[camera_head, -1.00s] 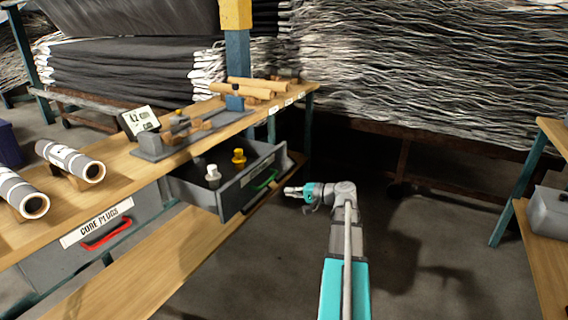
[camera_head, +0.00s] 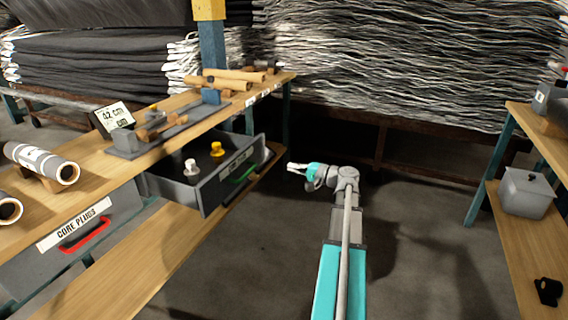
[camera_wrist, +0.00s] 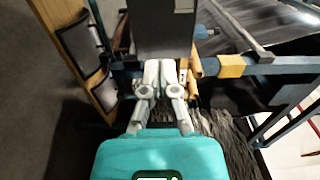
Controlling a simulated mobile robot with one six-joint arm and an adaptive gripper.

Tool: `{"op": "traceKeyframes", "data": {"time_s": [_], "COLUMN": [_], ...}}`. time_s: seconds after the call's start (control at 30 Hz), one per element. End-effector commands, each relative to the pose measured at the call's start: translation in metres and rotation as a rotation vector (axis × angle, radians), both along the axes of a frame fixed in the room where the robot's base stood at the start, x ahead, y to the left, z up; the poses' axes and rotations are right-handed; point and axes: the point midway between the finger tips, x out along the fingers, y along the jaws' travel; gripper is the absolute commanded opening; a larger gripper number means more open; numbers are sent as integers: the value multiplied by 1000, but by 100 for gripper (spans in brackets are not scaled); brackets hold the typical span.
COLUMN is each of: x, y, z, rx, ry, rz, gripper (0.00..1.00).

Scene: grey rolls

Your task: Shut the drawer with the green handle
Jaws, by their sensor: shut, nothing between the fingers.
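The grey drawer (camera_head: 205,195) under the left bench stands open. Its green handle (camera_head: 240,173) is on its front face, which points to the right. A white plug-like piece (camera_head: 191,168) and a yellow one (camera_head: 216,149) are inside it. My gripper (camera_head: 290,166) is shut and empty, to the right of the drawer front, with its fingers pointing left towards it and a gap between them in the head view. In the wrist view, my gripper's closed fingers (camera_wrist: 168,64) lie over the lower end of a grey surface; contact cannot be told there.
A drawer with a red handle (camera_head: 84,235) labelled "CORE PLUGS" is closed at the left. The bench top (camera_head: 105,185) bears rolls and a grey fixture. A lower shelf (camera_head: 150,262) runs beneath. Another bench (camera_head: 510,235) stands at right; the floor between is clear.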

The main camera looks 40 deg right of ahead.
Motion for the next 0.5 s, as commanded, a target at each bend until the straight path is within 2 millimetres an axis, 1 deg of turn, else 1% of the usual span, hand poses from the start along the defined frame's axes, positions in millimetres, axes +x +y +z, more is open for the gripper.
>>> {"op": "traceKeyframes", "data": {"time_s": [0.27,0.5], "x": [26,59], "y": [11,25], "z": [0,0], "rx": [0,0], "ry": [0,0], "rz": [3,5], "gripper": [0,0]}}
